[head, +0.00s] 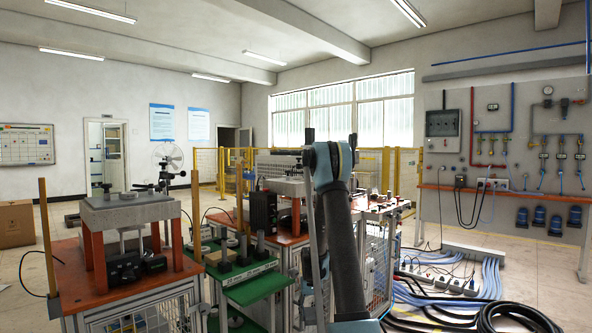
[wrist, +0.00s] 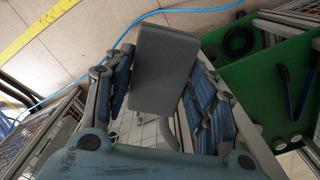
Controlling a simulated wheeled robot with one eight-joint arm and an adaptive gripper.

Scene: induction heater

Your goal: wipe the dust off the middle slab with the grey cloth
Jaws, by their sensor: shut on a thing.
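The grey cloth (wrist: 166,70) shows in the wrist view as a flat, dark grey, pad-like piece. My gripper (wrist: 160,84) is shut on it, with one blue-grey finger on each side. In the head view my arm rises through the middle, and I cannot make out the cloth there. A grey slab (head: 288,187) lies on orange supports on the middle bench, partly hidden behind my arm; it seems to be the middle slab. Another grey slab (head: 128,212) lies on orange legs on the left bench. I cannot make out dust on either. The cloth is apart from any slab in the wrist view.
A green shelf (wrist: 245,85) with dark tools and a black ring is at the right of the wrist view. A black box (head: 263,212) and upright posts stand by the middle bench. Blue hoses (head: 455,268) cover the floor at right. A pipe panel (head: 515,150) stands behind.

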